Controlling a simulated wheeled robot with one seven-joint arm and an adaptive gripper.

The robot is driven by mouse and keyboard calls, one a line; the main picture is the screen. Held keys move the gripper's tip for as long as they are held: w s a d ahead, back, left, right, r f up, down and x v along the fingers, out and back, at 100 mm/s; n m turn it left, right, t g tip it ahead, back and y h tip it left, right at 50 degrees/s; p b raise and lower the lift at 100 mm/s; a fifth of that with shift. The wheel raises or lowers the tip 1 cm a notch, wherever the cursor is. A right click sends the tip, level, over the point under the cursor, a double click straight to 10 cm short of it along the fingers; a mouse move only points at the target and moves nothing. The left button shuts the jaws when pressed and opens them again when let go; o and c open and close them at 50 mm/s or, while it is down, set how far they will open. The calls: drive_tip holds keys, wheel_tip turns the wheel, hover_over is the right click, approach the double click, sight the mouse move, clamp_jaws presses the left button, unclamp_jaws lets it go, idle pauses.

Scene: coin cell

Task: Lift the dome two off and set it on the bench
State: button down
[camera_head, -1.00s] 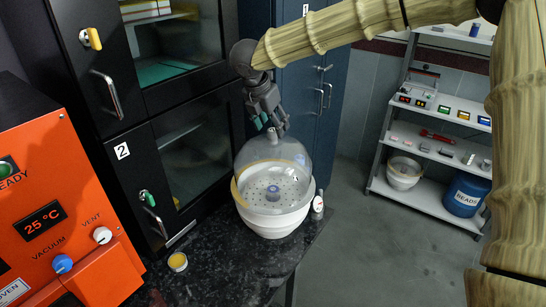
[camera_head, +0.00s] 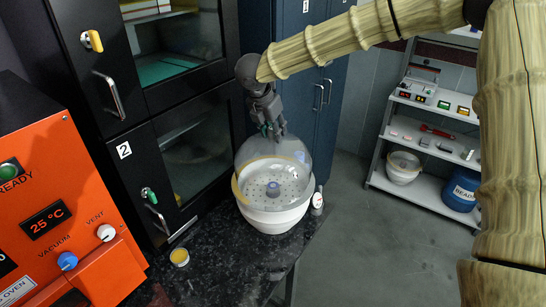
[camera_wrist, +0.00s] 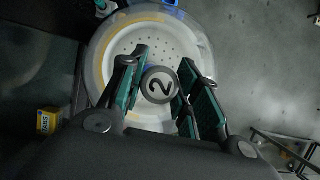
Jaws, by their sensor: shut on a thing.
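The clear dome (camera_head: 285,155) sits over a white round base (camera_head: 275,221) on the dark bench (camera_head: 225,257). A perforated white plate (camera_head: 270,184) and a small blue-grey item (camera_head: 273,188) show through it. My gripper (camera_head: 271,131) reaches down from above and is shut on the dome's knob, which the fingers hide in the head view. In the wrist view the knob (camera_wrist: 160,85), marked "2", lies between my fingers. The dome's edge appears to rest on the base; I see no clear gap.
A white vial (camera_head: 317,203) stands close to the base's right side. The orange oven (camera_head: 60,215) and black cabinet (camera_head: 185,150) border the bench. Bare bench lies in front of the base.

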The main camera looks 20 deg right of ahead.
drive_tip(key=shift+w+r, duration=0.1)
drive_tip(key=shift+r, duration=0.05)
drive_tip(key=shift+r+b, duration=1.15)
drive_tip(key=shift+r, duration=0.5)
drive_tip(key=s+a+b, duration=0.2)
drive_tip(key=s, duration=0.5)
drive_tip(key=s+a+r+b, duration=0.1)
drive_tip(key=s+a+b, duration=0.2)
drive_tip(key=s, duration=0.5)
drive_tip(key=shift+s+r+b, duration=0.2)
drive_tip(key=shift+r+b, duration=0.05)
drive_tip(key=shift+b, duration=0.05)
